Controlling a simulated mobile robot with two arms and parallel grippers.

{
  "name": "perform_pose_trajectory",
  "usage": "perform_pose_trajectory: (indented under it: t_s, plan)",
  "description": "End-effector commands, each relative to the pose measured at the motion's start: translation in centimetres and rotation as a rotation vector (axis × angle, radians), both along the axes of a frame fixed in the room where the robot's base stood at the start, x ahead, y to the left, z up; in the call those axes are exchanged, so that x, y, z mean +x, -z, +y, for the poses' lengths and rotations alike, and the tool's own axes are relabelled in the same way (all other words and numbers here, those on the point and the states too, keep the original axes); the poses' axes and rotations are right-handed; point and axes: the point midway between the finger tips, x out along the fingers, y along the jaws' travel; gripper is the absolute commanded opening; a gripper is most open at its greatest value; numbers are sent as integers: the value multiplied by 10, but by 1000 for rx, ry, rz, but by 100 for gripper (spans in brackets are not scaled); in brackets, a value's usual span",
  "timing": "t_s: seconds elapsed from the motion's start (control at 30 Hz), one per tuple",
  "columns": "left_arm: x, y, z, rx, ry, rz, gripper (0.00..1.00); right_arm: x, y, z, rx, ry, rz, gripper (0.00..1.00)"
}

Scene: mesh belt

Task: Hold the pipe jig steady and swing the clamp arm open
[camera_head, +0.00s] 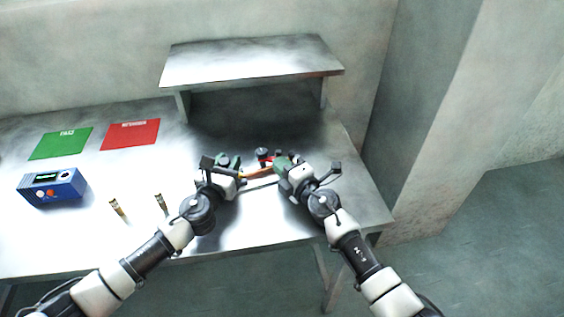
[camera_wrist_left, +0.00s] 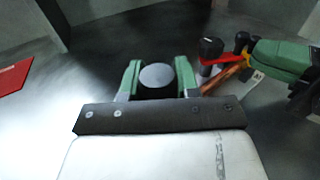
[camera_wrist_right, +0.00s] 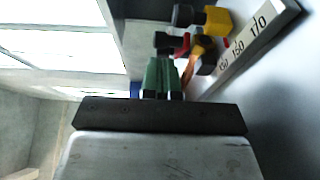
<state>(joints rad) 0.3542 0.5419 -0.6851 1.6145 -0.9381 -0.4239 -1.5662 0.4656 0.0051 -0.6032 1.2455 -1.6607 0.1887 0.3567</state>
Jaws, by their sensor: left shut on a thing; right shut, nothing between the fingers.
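The pipe jig is partly hidden between my two grippers, with a copper-orange pipe (camera_head: 258,173) across it and a red clamp arm (camera_wrist_left: 216,59) beside a black knob (camera_wrist_left: 210,46). My left gripper (camera_head: 229,163) is shut on a black round post with a grey top (camera_wrist_left: 157,77), which stands between its green fingers. My right gripper (camera_head: 283,162) is shut and empty near the red arm; its green fingers show together in the right wrist view (camera_wrist_right: 160,74). There, the jig's scale plate (camera_wrist_right: 248,45) and a yellow-and-black part (camera_wrist_right: 216,20) lie to the right. Whether the right fingertips touch the clamp is unclear.
A raised metal shelf (camera_head: 250,62) stands behind the jig. A blue meter box (camera_head: 53,187), green mat (camera_head: 61,143), red mat (camera_head: 130,134) and two small fittings (camera_head: 118,207) (camera_head: 161,203) lie to the left. The table's front right is clear.

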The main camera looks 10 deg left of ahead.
Motion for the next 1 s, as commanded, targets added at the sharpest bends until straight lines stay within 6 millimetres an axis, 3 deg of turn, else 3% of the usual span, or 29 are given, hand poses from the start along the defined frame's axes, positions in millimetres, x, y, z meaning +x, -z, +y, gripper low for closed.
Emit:
perform_pose_trajectory:
  t_s: [1.0]
  plan:
    - [0,0,0,1,1,0,3,18,-1,-5,2,-2,-2,0]
